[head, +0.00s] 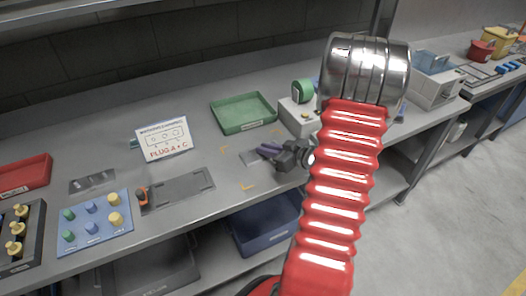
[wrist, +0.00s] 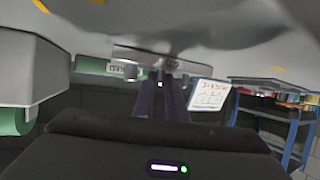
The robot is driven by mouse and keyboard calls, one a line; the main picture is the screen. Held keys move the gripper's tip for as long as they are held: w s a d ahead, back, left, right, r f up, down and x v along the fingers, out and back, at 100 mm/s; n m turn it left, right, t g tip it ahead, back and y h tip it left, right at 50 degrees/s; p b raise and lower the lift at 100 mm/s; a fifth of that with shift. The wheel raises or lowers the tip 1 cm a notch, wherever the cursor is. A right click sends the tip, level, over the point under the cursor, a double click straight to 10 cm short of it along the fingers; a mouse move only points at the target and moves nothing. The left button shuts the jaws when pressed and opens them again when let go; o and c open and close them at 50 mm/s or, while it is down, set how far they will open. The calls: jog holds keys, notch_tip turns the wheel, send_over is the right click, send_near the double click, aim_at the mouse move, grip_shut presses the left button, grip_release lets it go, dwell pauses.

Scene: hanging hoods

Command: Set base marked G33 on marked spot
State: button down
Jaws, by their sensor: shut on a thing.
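My gripper (head: 267,151) has a dark body and purple fingers, and is low over the grey bench near its front edge. In the wrist view the two purple fingers (wrist: 161,88) are shut on a flat grey metal piece (wrist: 140,57) with a small label. I take it to be the base, but its marking is too blurred to read. Yellow corner marks (head: 249,186) on the bench outline the marked spot, just left of my gripper in the head view. I cannot tell whether the piece touches the bench.
A green tray (head: 243,113) stands behind the marks. A light box (head: 299,116) with a green roll (head: 302,91) is behind the gripper. A white sign (head: 165,140), slotted grey plate (head: 180,189) and blue knob panel (head: 93,222) are left. Bench space between sign and marks is clear.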

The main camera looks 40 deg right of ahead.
jog(key=c, duration=1.8)
grip_release()
jog(key=shift+f, duration=0.1)
jog(key=v, duration=1.2)
